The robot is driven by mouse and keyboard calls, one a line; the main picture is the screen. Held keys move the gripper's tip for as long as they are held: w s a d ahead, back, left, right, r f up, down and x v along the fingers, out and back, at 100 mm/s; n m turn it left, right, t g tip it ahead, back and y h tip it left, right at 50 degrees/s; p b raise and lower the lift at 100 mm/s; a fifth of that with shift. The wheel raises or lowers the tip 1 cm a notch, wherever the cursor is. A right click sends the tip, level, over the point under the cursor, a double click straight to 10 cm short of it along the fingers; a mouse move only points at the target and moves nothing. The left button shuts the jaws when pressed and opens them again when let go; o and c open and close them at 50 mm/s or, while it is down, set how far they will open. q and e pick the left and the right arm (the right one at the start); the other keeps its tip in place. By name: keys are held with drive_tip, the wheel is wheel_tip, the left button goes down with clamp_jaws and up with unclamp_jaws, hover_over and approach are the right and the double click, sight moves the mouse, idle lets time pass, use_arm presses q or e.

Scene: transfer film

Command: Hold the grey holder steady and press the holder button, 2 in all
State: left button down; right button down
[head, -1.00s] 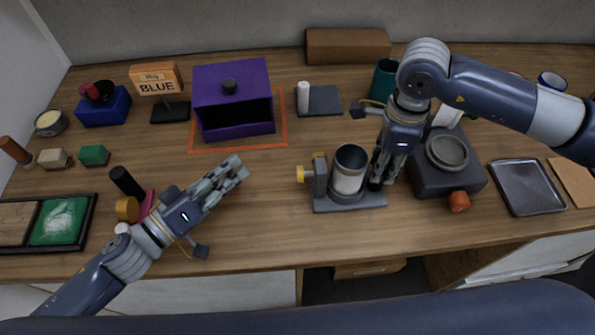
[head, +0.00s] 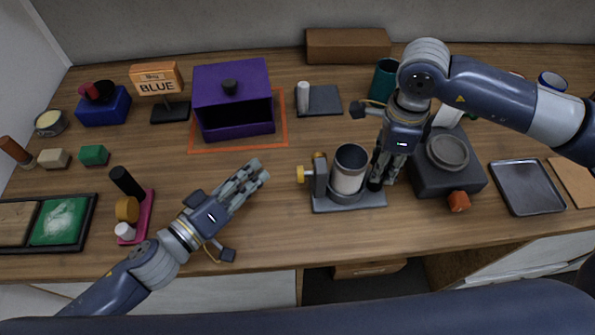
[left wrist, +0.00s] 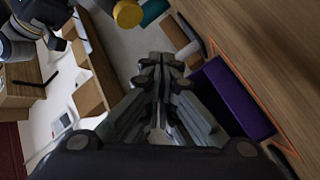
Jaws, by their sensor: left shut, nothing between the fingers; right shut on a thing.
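The grey holder (head: 349,201) stands on the table with a metal cup with a pale band (head: 349,171) upright in it. Its yellow button (head: 301,174) sticks out from the left side of the upright post. The yellow button also shows at the top of the left wrist view (left wrist: 127,12). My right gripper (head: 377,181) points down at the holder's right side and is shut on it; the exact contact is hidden. My left gripper (head: 261,169) is shut and empty, left of the button and apart from it, its fingers pointing up and right.
A purple open box (head: 233,92) stands on an orange outline behind my left gripper. A dark grey device with a round top (head: 447,166) and an orange knob is close right of the holder. A pink stand (head: 145,215) lies left of my left arm. Table between left gripper and holder is clear.

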use_arm(q)
drive_tip(key=shift+d, duration=2.1)
drive_tip(key=shift+d, duration=0.1)
drive_tip(key=shift+d, duration=0.35)
drive_tip(key=shift+d, duration=1)
idle(0.7)
idle(0.3)
drive_tip(key=shift+a, duration=1.45)
drive_tip(key=shift+a, duration=2.5)
